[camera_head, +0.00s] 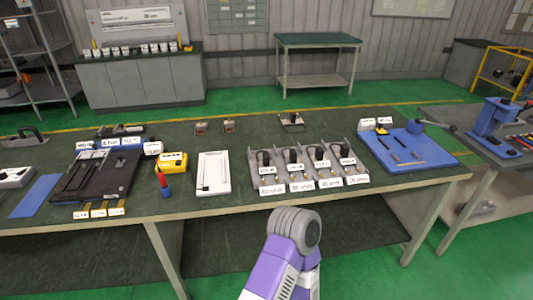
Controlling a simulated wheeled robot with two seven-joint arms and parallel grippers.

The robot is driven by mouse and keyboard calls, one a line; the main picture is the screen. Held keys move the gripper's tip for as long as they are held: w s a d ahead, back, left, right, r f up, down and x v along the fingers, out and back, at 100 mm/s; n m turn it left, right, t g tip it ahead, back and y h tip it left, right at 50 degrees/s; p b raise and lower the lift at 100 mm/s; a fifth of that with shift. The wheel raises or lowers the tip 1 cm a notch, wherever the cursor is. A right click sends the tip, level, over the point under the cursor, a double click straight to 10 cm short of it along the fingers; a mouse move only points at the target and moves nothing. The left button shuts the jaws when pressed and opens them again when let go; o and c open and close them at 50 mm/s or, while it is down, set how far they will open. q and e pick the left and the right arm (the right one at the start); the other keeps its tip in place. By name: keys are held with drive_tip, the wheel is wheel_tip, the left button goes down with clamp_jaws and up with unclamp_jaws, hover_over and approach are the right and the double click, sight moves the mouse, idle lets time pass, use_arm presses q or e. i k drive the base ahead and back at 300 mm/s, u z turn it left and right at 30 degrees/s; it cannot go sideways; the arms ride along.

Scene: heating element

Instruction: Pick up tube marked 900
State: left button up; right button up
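Several small brassy pieces with white tags (98,211) lie at the front left of the green workbench (240,202). Their print is too small to read, so I cannot tell whether one is a tube marked 900. Other white-labelled pieces (122,141) stand at the back left, also not legible. A purple and grey part of my own arm (288,255) rises at the bottom, in front of the bench edge. Neither of my grippers shows in this view.

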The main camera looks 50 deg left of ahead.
sight(266, 165)
drive_tip(key=u, duration=0.85)
drive_tip(key=i, duration=0.9)
drive_tip(key=u, duration=1)
